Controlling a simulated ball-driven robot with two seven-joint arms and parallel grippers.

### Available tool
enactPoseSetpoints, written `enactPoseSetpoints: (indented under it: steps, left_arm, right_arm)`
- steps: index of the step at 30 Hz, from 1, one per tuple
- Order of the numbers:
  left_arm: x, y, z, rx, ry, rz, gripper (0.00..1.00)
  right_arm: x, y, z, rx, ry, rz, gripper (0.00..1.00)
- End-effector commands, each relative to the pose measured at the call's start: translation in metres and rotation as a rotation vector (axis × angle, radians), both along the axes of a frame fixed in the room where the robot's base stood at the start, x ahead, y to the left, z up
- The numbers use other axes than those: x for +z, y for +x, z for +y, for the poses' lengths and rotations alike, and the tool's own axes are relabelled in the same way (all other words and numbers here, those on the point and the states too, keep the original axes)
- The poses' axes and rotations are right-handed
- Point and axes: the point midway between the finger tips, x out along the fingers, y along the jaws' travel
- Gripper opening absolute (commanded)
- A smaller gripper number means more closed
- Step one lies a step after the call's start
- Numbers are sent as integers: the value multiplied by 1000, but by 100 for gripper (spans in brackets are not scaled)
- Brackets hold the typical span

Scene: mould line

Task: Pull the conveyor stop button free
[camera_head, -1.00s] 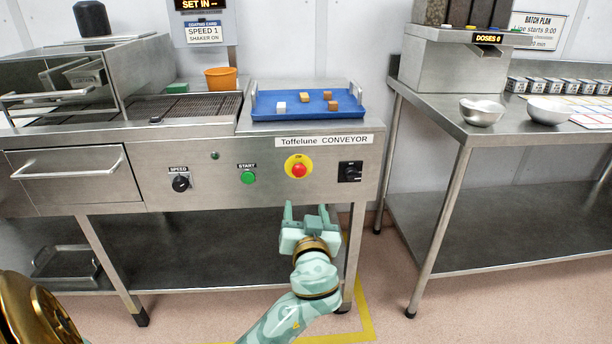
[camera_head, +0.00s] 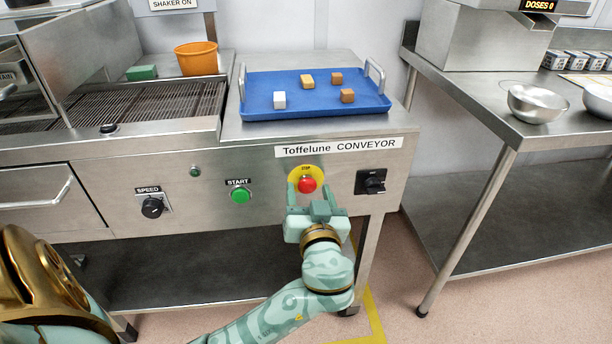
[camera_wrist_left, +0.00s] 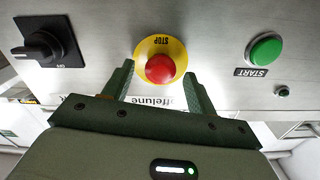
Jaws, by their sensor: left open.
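The red conveyor stop button (camera_head: 307,184) sits on a yellow disc marked STOP (camera_head: 318,171) on the steel front panel. It also shows in the left wrist view (camera_wrist_left: 160,69), upside down, between the finger tips. My left gripper (camera_head: 311,192) is open just in front of the panel, slightly below the button in the head view. Its two fingers (camera_wrist_left: 160,80) stand either side of the button in the left wrist view, with gaps on both sides. I cannot tell how far the fingertips are from the panel. My right gripper is not in view.
The green START button (camera_head: 240,195) and speed knob (camera_head: 152,207) are left of the stop button; a black rotary switch (camera_head: 371,182) is right. A blue tray (camera_head: 360,108) with several small blocks rests above. A steel table (camera_head: 455,88) with bowls stands at right.

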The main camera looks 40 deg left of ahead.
Motion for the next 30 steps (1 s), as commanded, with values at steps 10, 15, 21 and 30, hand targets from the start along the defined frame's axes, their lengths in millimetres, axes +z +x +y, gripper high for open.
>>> enactPoseSetpoints:
  steps: [10,15,21,30]
  left_arm:
    - [0,-2,-2,1,0,0,57]
    - [0,-2,-2,1,0,0,27]
    - [0,-3,-3,1,-1,0,0]
    - [0,-9,-10,1,-1,0,0]
  right_arm:
    - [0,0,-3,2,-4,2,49]
    - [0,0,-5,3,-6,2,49]
    - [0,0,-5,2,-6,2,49]
    - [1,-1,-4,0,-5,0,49]
